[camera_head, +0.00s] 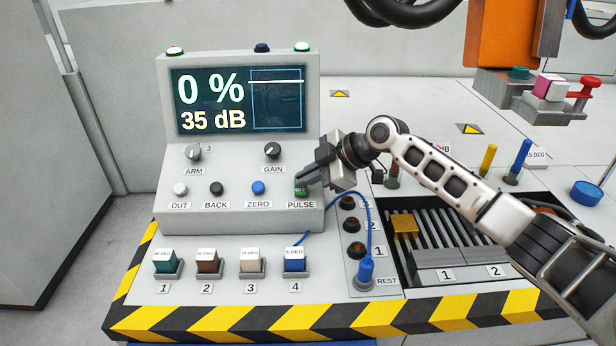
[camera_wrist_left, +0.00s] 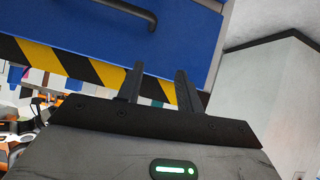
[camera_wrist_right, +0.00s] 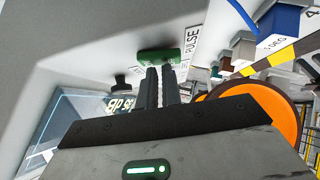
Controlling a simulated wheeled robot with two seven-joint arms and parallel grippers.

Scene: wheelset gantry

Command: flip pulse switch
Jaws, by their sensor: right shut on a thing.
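The green pulse switch (camera_head: 301,190) is on the console front, above the PULSE label, with small white lettering that seems to read OFF. My right gripper (camera_head: 304,177) reaches it from the right, with its fingertips at the switch and partly covering it. In the right wrist view the fingers (camera_wrist_right: 161,72) are close together, ending at the green switch (camera_wrist_right: 160,54); what lies between them is hard to see. My left gripper (camera_wrist_left: 160,70) is open and empty, facing a blue panel below a striped edge; it is outside the head view.
The console screen (camera_head: 240,100) reads 0 % and 35 dB. A blue ZERO button (camera_head: 258,187) and GAIN knob (camera_head: 272,150) are nearby. A blue cable (camera_head: 368,215) loops below my right gripper to a blue probe (camera_head: 366,270) at REST. Several labelled blocks stand in front.

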